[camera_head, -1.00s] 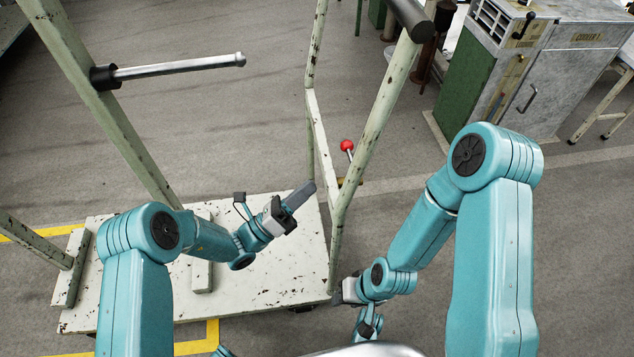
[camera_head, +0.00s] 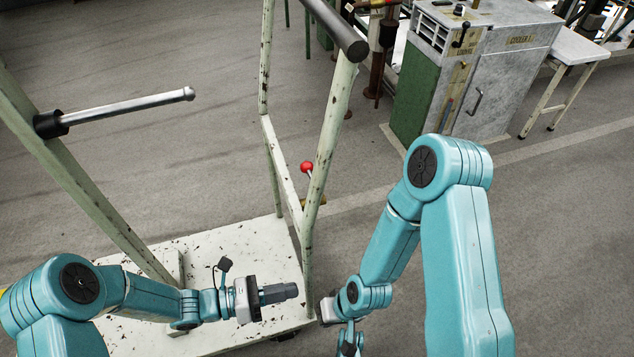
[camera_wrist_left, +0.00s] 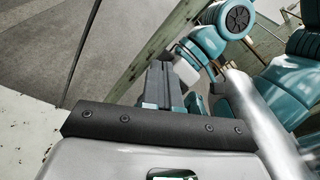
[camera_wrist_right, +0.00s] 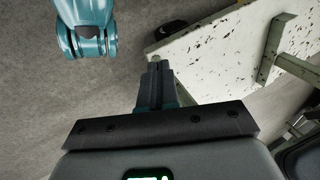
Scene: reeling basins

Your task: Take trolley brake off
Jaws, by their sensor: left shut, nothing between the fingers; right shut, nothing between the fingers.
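The trolley has a chipped cream deck (camera_head: 180,245) and pale green posts. A lever with a red ball knob (camera_head: 307,167) stands beside the right-hand post in the head view, likely the brake. My left gripper (camera_head: 290,292) is shut and empty over the deck, to the left of that post and below the knob. In the left wrist view its closed fingers (camera_wrist_left: 160,85) point toward a post. My right gripper (camera_head: 326,310) is low beside the post's foot, partly hidden in the head view. In the right wrist view its fingers (camera_wrist_right: 154,85) are shut and empty near the deck edge.
A bar with a black collar (camera_head: 125,108) juts from the left post. A dark-ended handle (camera_head: 335,30) tops the right post. Open floor lies between cabinet and trolley.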

